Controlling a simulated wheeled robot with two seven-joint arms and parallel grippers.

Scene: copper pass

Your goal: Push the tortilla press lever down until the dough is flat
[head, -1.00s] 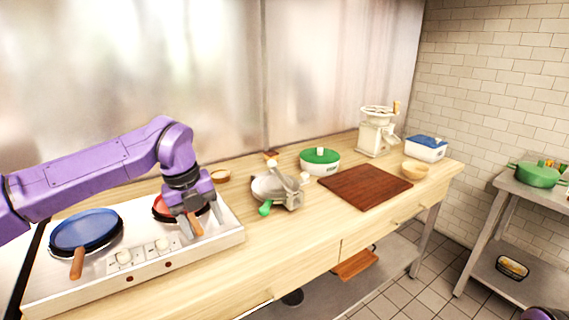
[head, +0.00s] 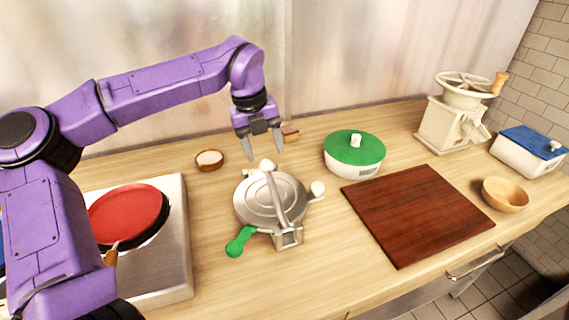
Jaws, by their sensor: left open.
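The tortilla press (head: 262,206) is a round silver metal press on the wooden counter, in the middle of the head view. Its upper plate lies over the base, and a metal bar crosses the top. A green-handled lever (head: 239,243) sticks out at its front left. Pale round knobs show at its back and right side. No dough can be seen. My left gripper (head: 262,150) is open and empty, pointing down above and behind the press, apart from it. My right gripper is not in view.
A red pan (head: 127,214) sits on the stove at left. A small bowl (head: 209,160) stands behind the press. A green-lidded pot (head: 354,154), a dark cutting board (head: 415,213), a grinder (head: 452,115), a wooden bowl (head: 505,194) and a blue-lidded box (head: 528,150) stand to the right.

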